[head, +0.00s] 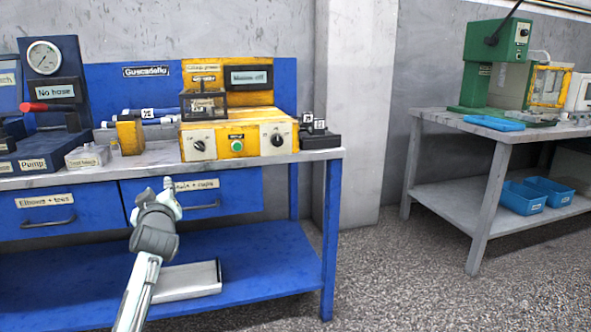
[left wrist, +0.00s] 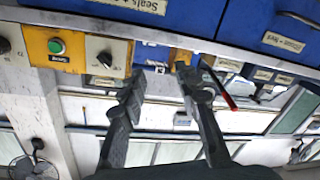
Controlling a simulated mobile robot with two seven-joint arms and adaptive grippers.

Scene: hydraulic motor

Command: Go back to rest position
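My left gripper (head: 173,188) is in front of the blue workbench's drawers, just below the tabletop edge, with its arm rising from the bottom of the head view. In the left wrist view, its two dark fingers (left wrist: 160,78) are spread apart with nothing between them. The picture there is turned over, with the yellow test unit (left wrist: 75,52) to the left of the fingers. The same yellow test unit (head: 235,143) stands on the bench in the head view. My right gripper is in neither view.
The blue workbench (head: 335,195) carries a pump unit (head: 42,156), a pressure gauge (head: 44,57) and small dark blocks (head: 318,133). A flat grey tray (head: 190,281) lies on its lower shelf. A grey table (head: 490,135) with a green press (head: 492,62) stands right. Open floor lies between.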

